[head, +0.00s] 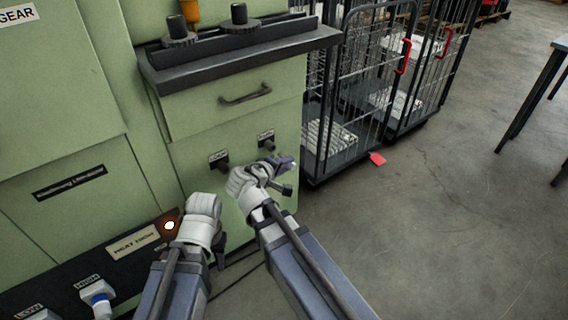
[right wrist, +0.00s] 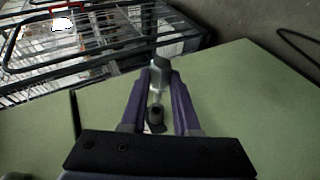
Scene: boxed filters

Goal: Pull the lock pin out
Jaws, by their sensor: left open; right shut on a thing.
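My right gripper (head: 283,164) is beside the green cabinet's lower front, near its right edge. In the right wrist view, its two purple fingers (right wrist: 159,88) are shut on a grey metal pin-like piece, the lock pin (right wrist: 158,66), with a dark round end (right wrist: 156,117) between the fingers. The green panel lies behind it. I cannot tell whether the pin still sits in a hole. My left gripper (head: 204,204) is open, lower and to the left, in front of the cabinet; its fingers are largely hidden by its own wrist.
Two dark knobs, one on the left (head: 222,165) and one on the right (head: 267,143), sit under small labels on the cabinet (head: 230,125). A drawer handle (head: 245,94) is above them. Wire cage trolleys (head: 345,110) stand to the right. Open concrete floor (head: 440,230) lies beyond.

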